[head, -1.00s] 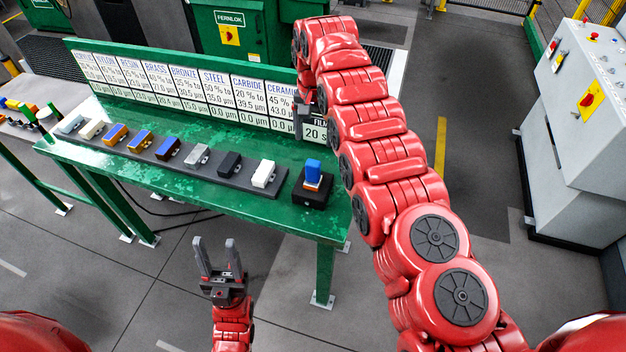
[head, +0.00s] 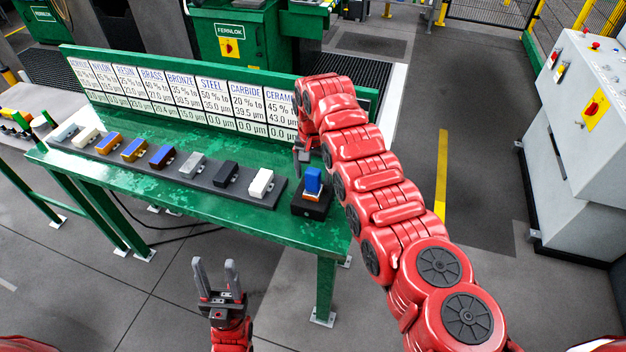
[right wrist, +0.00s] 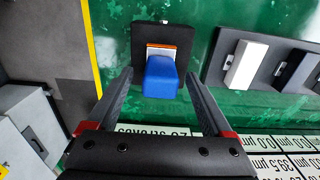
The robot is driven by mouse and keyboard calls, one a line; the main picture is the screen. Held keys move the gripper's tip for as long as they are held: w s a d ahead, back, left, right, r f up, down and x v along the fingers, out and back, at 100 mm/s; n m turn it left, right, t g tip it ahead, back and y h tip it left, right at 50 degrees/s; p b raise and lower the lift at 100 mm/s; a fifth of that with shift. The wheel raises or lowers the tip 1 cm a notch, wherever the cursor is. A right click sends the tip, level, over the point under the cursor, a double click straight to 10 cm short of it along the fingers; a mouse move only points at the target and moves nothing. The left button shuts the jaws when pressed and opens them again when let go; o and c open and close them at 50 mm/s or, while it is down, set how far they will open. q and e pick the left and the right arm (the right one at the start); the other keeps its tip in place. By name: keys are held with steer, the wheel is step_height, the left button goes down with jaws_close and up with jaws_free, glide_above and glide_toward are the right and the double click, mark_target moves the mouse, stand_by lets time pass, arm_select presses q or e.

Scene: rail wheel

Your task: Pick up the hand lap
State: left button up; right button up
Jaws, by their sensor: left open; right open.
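A blue-topped block with an orange and white layer below it, which looks like the hand lap (head: 313,181), stands on a black square base (head: 312,204) at the right end of the green bench. In the right wrist view the hand lap (right wrist: 160,77) lies between the two spread fingers, and neither finger visibly touches it. My right gripper (right wrist: 159,76) is open; in the head view it (head: 299,158) is just behind and left of the block, partly hidden by my arm. My left gripper (head: 216,265) is open and empty in front of the bench, fingers up.
A dark rack (head: 228,189) with several coloured blocks lies left of the base; its white end block (head: 261,182) is nearest. A labelled back panel (head: 200,97) runs along the bench's rear. A grey cabinet (head: 590,140) stands right. The floor between is open.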

steer(key=shift+f, duration=1.25)
jaws_close()
